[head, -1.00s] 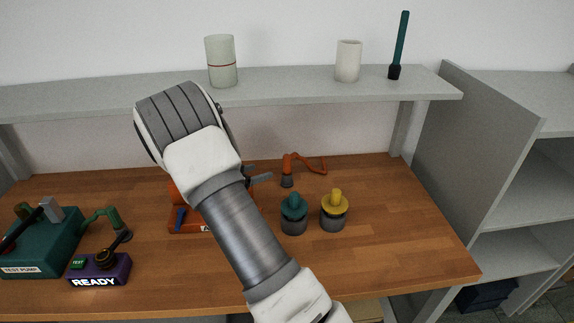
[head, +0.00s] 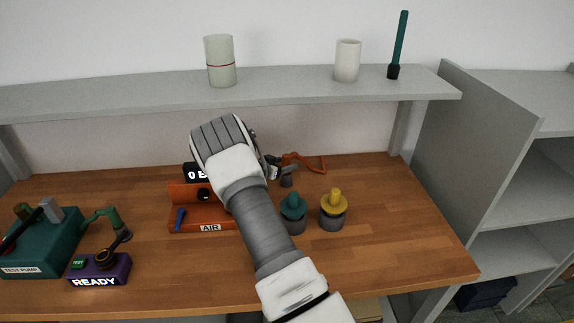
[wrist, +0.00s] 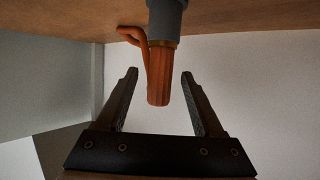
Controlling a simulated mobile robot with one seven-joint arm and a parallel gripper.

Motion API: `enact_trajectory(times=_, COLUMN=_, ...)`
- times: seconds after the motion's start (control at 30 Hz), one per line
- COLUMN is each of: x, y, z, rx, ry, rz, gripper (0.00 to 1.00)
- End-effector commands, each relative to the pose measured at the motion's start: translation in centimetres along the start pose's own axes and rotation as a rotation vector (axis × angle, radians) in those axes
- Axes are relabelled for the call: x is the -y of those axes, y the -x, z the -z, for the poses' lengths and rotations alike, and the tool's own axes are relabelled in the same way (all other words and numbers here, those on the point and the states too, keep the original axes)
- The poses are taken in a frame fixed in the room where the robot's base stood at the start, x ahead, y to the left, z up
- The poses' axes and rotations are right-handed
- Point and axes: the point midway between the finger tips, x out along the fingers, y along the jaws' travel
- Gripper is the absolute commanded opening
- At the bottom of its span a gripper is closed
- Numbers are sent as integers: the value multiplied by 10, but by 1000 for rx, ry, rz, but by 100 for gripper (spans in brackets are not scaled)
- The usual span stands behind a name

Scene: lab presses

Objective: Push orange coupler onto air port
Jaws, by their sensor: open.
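The orange coupler (wrist: 158,75) has a ribbed orange body and a grey end. In the wrist view it appears between the two spread fingers of my gripper (wrist: 160,73), apart from both. In the head view its grey end (head: 287,183) rests at the wooden table, and my gripper (head: 279,168) partly covers its body. An orange hose (head: 310,160) runs from it to the right. The orange AIR unit (head: 186,220) stands to the left, with a dark round port (head: 204,195) on its upright face. My arm hides the unit's right end.
Teal (head: 293,208) and yellow (head: 334,204) knobbed pieces on grey bases stand in front of the coupler. A test pump (head: 45,245) and a purple READY box (head: 98,270) are at the left. A grey shelf (head: 290,88) spans above the back.

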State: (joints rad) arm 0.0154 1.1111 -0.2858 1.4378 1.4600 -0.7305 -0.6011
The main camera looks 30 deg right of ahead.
Motion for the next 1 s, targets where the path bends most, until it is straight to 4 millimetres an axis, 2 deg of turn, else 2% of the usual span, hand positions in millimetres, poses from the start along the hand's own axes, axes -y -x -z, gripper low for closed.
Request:
enact_trajectory(times=0.13, x=0, y=-13, z=0, rx=1, ry=0, rz=0, gripper=69)
enact_trajectory(times=0.37, x=0, y=-14, z=0, rx=0, ry=0, rz=1, gripper=69)
enact_trajectory(times=0.77, x=0, y=-13, z=0, rx=0, ry=0, rz=1, gripper=0)
enact_trajectory(times=1.0, x=0, y=-13, z=1, rx=-1, ry=0, rz=1, gripper=0)
